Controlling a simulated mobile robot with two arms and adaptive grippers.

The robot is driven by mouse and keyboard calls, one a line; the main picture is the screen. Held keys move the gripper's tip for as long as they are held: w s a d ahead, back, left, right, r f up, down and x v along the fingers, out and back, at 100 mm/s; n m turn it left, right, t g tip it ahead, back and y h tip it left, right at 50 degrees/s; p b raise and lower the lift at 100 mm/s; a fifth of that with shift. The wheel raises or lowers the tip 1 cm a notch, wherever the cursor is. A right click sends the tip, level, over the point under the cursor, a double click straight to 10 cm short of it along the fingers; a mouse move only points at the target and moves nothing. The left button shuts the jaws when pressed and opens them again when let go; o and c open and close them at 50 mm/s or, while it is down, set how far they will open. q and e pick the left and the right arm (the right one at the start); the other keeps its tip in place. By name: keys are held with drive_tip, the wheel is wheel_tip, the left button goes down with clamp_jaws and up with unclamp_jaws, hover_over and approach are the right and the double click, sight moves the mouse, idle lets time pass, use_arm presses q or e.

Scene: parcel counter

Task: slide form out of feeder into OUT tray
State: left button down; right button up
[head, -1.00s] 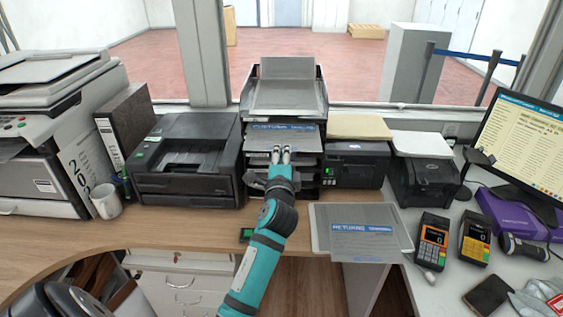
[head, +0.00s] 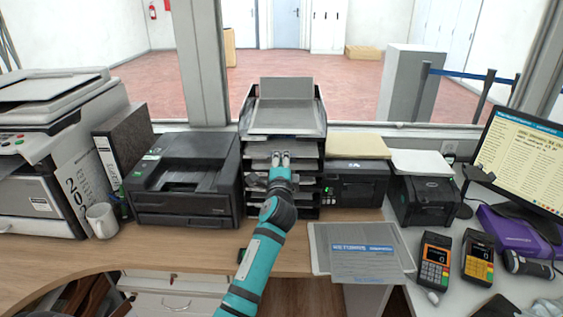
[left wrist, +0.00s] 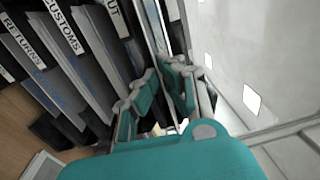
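My left gripper (head: 280,157) is at the front of the black tray stack (head: 309,180), just below its top tray. In the left wrist view its fingers (left wrist: 164,88) stand apart, with a gap between them, beside the slot labelled OUT (left wrist: 114,14). Thin edges run up past the fingertips there; I cannot tell whether one is the form. The CUSTOMS tray (left wrist: 66,26) and the RETURNS tray (left wrist: 25,40) lie farther left in that view, with papers in the slots. A grey sheet (head: 286,88) stands up at the back of the top tray. My right gripper is not in view.
A black printer (head: 187,180) stands close left of the stack and a smaller one (head: 356,184) close right. A RETURNS form (head: 364,265) lies on a grey board (head: 320,240) at the counter's front. Card terminals (head: 435,262) and a mug (head: 102,219) stand farther out.

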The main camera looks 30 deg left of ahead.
use_arm(q)
drive_tip(key=c, duration=2)
unclamp_jaws()
drive_tip(key=o, duration=0.6)
drive_tip(key=shift+o, duration=0.6)
drive_tip(key=shift+f, duration=0.15)
drive_tip(key=shift+f+b, duration=0.85)
drive_tip(key=shift+f, duration=0.1)
drive_tip(key=shift+s+d, duration=0.1)
drive_tip(key=shift+s, duration=0.05)
